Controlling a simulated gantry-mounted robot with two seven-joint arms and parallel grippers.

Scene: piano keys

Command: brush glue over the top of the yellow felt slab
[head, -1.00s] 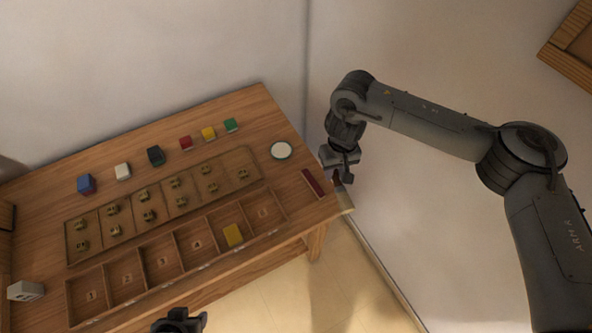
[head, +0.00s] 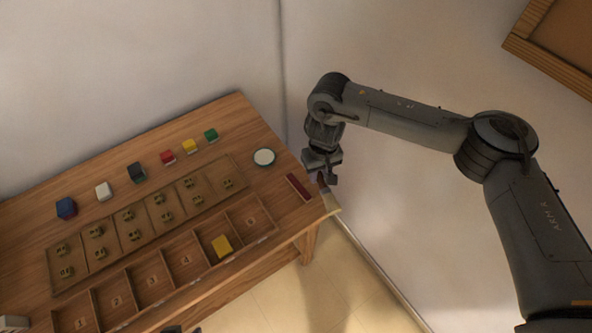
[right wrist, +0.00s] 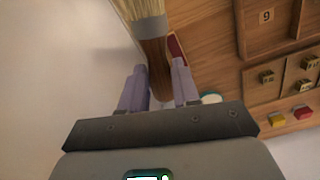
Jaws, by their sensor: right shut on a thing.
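The yellow felt slab (head: 221,245) lies in the second compartment from the right of the wooden tray (head: 161,305). My right gripper (head: 322,178) is beyond the right end of the table, clear of the slab. It is shut on the wooden handle of a brush (right wrist: 153,60). The brush has a grey ferrule and pale bristles; in the head view its bristles (head: 332,204) point down, by the table's right corner. A round white dish (head: 264,157) with a green rim stands left of the gripper. My left gripper (head: 176,329) barely shows at the bottom edge.
A dark red bar (head: 299,187) lies near the table's right end. Several coloured blocks, including a small yellow one (head: 190,146), stand in a row at the back. A board (head: 150,222) with small brass-coloured pieces lies behind the tray. A wall rises behind the table.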

